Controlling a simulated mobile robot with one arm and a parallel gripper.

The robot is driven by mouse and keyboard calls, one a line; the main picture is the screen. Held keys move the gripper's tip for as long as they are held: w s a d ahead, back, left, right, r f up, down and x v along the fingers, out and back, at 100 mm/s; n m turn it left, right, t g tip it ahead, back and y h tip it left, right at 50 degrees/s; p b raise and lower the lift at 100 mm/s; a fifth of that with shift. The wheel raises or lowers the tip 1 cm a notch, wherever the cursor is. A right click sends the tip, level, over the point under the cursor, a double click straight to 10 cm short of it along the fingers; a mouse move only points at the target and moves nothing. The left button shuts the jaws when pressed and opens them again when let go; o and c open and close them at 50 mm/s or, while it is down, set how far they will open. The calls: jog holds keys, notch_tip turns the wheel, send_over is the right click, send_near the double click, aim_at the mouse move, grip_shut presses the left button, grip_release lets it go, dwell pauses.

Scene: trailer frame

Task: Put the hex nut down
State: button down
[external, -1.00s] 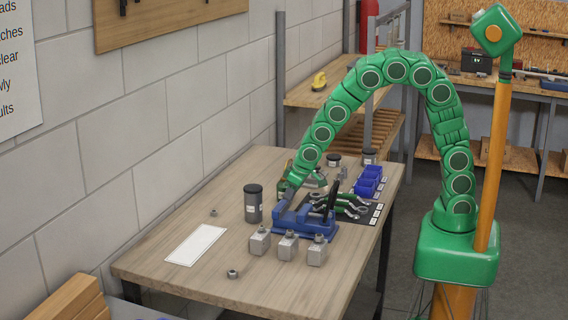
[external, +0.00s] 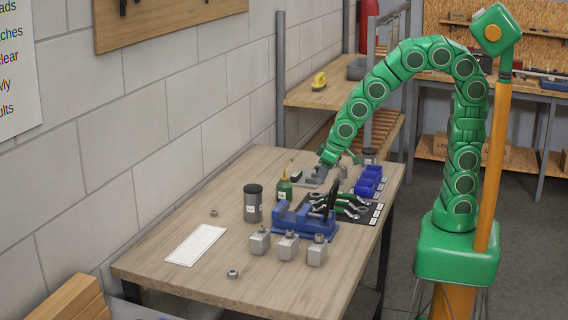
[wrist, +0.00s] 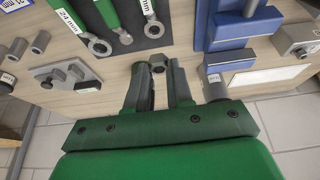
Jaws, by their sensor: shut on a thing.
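My gripper (external: 318,180) is low over the far part of the workbench, beside a grey fixture. In the wrist view its two dark fingers (wrist: 159,72) are close together and shut on a small dark hex nut (wrist: 158,60) at the tips. The nut is partly covered by the fingers. I cannot tell whether it touches the bench. In the external view the held nut is too small to make out. Another nut (external: 232,273) lies near the bench's front edge, and a small one (external: 213,212) lies farther back.
A blue vise (external: 300,222), several wrenches on a black mat (external: 376,212), blue bins (external: 372,178), a green bottle (external: 284,192) and a dark canister (external: 253,207) stand around. Three grey blocks (external: 288,247) are in front. The bench around the white sheet (external: 196,245) is mostly clear.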

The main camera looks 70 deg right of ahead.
jog(key=shift+s+r, duration=0.7)
jog(key=shift+s, duration=0.65)
jog(key=n+y, duration=0.2)
jog(key=n, duration=0.3)
send_over(188, 246)
jog(key=s, duration=0.1)
jog(key=shift+s+d+f, duration=0.1)
jog(key=shift+d+f, duration=0.05)
jog(key=shift+f, duration=2.05)
jog(key=shift+s+d+f, duration=0.1)
jog(key=shift+d+f, duration=0.05)
jog(key=shift+f, duration=2.05)
jog(key=shift+w+f, duration=0.1)
jog(key=shift+w+a+f, duration=0.1)
jog(key=shift+f, duration=1.55)
jog(key=shift+f, duration=0.15)
